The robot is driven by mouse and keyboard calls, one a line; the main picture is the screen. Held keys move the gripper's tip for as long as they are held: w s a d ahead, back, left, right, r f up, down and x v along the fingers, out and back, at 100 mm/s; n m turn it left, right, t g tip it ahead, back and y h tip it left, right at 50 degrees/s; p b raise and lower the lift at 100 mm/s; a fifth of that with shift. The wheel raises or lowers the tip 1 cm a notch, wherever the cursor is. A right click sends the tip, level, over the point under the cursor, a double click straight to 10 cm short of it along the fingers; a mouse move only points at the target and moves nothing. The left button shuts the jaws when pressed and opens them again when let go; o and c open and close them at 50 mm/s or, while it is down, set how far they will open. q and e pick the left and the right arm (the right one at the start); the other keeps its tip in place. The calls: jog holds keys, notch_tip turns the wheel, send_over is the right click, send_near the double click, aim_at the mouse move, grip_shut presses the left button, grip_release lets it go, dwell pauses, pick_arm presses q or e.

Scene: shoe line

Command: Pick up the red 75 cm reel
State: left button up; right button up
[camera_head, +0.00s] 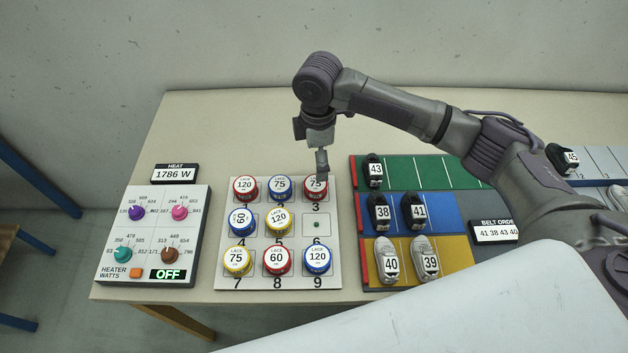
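The red 75 cm reel (314,190) sits at position 3, the back right spot of the white reel board (328,268). Its white label reads 75 and is partly covered by my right gripper (322,174). That gripper points down, with its fingertips at or just above the reel's top. I cannot tell whether they touch it. The fingers look narrow from this side, and whether they are open or shut does not show. My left gripper is not in view.
Other reels stand close by: a blue 75 reel (280,188) at left, a red 120 reel (245,189) and several more. Position 6 (317,224) is empty. A heater panel (153,235) is at left. Coloured shoe lanes (436,172) lie at right, under my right arm.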

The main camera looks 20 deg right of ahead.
send_over(318, 185)
jog(key=f, duration=0.4)
jog(key=shift+w, duration=0.35)
jog(key=shift+w+f, duration=0.1)
jog(key=shift+f, duration=0.2)
jog(key=f, duration=0.1)
jog(key=f+p, duration=0.1)
jog(key=shift+s+f+p, duration=0.25)
jog(key=shift+f+p, duration=0.15)
notch_tip(318, 185, down, 2)
jog(key=shift+f, duration=0.2)
jog(key=shift+c, duration=1)
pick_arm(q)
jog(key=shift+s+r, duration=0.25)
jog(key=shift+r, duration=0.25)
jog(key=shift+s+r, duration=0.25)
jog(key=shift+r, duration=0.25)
pick_arm(e)
jog(key=c, duration=1)
